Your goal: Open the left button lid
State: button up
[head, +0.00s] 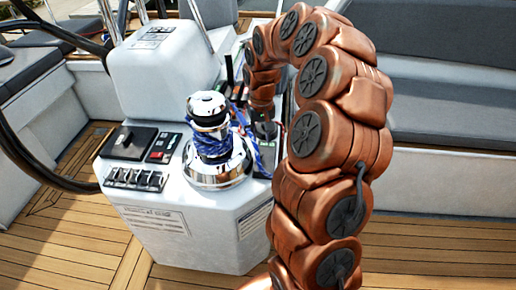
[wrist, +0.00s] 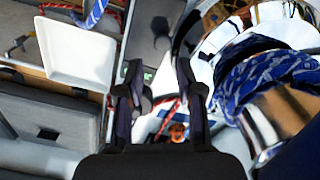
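My gripper (head: 264,130) points down at the right side of the white console, just right of the winch. In the wrist view its two dark fingers stand apart with a gap between them (wrist: 160,90), and I see nothing held. Beyond the fingertips is a dark grey panel (wrist: 150,38) with a small round dark part on it (wrist: 162,43). I cannot tell whether this round part is the left button lid or whether a lid there is raised. In the head view that area is mostly hidden by my gripper and the winch.
The chrome winch (head: 217,165) with blue rope (head: 213,146) stands close left of my gripper. A black panel (head: 130,143), a red switch (head: 157,156) and several rocker switches (head: 135,179) are on the console's left. Grey seats (head: 450,85) lie right; wooden deck (head: 75,235) is clear.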

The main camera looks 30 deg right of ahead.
aim_at(260, 154)
jog(key=f, duration=0.4)
jog(key=f+p, duration=0.1)
jog(key=f, duration=0.1)
jog(key=shift+a+f, duration=0.25)
jog(key=shift+f, duration=0.1)
grip_shut()
